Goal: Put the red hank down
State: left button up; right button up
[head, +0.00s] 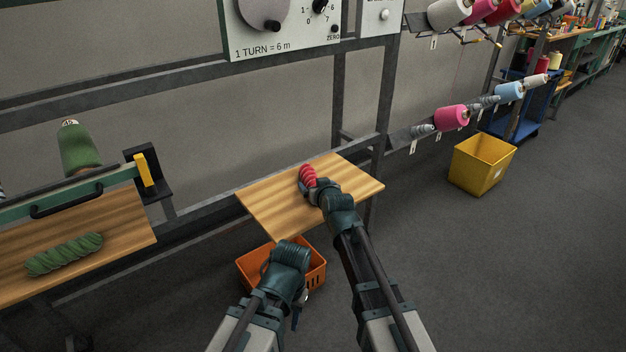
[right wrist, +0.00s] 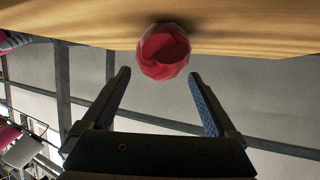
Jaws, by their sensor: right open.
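The red hank (head: 308,176) lies on the small wooden shelf (head: 352,185) in the middle of the head view. Its rounded end shows in the right wrist view (right wrist: 163,52), against the wood. My right gripper (head: 314,188) is at the near end of the hank. In the right wrist view its two fingers (right wrist: 160,88) are spread apart, with the hank's end just beyond and between the tips and no finger seen touching it. My left gripper (head: 296,300) is low in front of the orange crate (head: 318,272); its fingers are mostly hidden by the arm.
A green twisted hank (head: 65,254) lies on the wooden table (head: 120,238) at left, below a green yarn cone (head: 78,148). A metal frame with a dial panel (head: 290,22) stands behind the shelf. A yellow bin (head: 481,165) stands on open floor at right, beside racked cones.

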jog(key=p+v, duration=0.2)
jog(key=v, duration=0.6)
jog(key=shift+f, duration=0.1)
jog(key=s+d+f+m+g+h, duration=0.1)
jog(key=s+d+f+g+h, duration=0.1)
jog(key=s+d+f+g, duration=0.7)
jog(key=s+d+f+m+g+h, duration=0.1)
jog(key=s+d+f+g, duration=0.25)
jog(key=s, duration=1.05)
jog(key=s+a+n+h, duration=0.1)
jog(key=s+a+n, duration=0.3)
jog(key=a, duration=0.5)
notch_tip(320, 180, up, 14)
jog(key=s+p, duration=0.1)
jog(key=p, duration=1.4)
jog(key=shift+a+r+m+g+p, duration=0.15)
jog(key=shift+a+m+g+p, duration=0.2)
jog(key=shift+a+m, duration=0.1)
